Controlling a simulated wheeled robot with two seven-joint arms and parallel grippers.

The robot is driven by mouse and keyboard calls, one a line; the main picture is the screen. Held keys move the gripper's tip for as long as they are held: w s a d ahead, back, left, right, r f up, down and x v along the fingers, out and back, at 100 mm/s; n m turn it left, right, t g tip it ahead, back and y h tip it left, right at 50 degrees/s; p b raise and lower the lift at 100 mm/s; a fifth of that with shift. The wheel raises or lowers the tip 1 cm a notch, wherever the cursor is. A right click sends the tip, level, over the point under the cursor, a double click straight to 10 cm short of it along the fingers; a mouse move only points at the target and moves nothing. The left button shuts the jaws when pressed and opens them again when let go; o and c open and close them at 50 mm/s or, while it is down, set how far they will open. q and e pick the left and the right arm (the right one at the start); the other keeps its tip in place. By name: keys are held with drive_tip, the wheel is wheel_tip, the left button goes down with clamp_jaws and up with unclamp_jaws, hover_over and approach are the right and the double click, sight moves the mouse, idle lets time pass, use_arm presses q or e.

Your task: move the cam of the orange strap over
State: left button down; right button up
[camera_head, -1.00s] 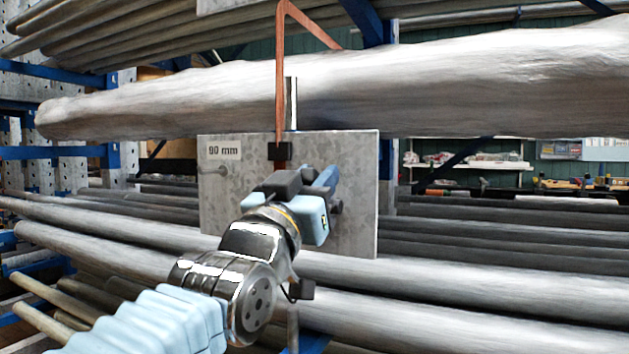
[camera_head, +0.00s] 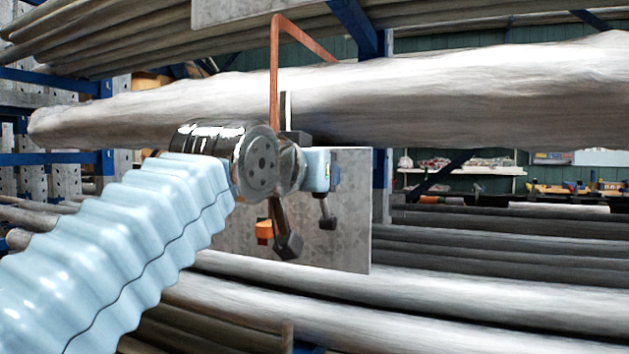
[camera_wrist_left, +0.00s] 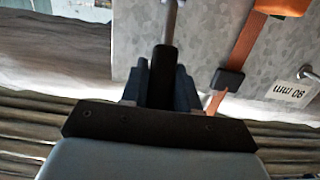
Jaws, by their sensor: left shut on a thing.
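The orange strap (camera_head: 274,75) hangs in front of the large grey pole and runs back over it. In the left wrist view the strap (camera_wrist_left: 243,48) passes a black buckle (camera_wrist_left: 229,82), and an orange block (camera_wrist_left: 284,6) sits on it near the top edge. The block also shows below my wrist in the head view (camera_head: 264,232). My left gripper (camera_wrist_left: 162,82) is shut on a black grip (camera_wrist_left: 162,68) with a metal rod (camera_wrist_left: 172,18). The grip is left of the strap there and apart from the buckle. Whether it belongs to the cam, I cannot tell. My right gripper is not in view.
A grey metal plate (camera_head: 350,225) lies behind my left gripper, its 90 mm label (camera_wrist_left: 293,89) upside down in the wrist view. Dark stud-like parts (camera_head: 327,215) stick out before it. The large pole (camera_head: 470,95) crosses above; more poles (camera_head: 450,285) lie below.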

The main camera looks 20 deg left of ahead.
use_arm(q)
drive_tip(key=shift+w+r+g, duration=0.2)
drive_tip(key=shift+w+g, duration=0.2)
drive_tip(key=shift+g, duration=0.1)
idle(0.3)
drive_tip(key=c, duration=0.9)
unclamp_jaws()
drive_tip(key=shift+s, duration=0.2)
drive_tip(key=b+v, duration=0.2)
drive_tip(key=v, duration=1.1)
drive_tip(key=shift+s+r, duration=0.15)
drive_tip(key=shift+r, duration=0.05)
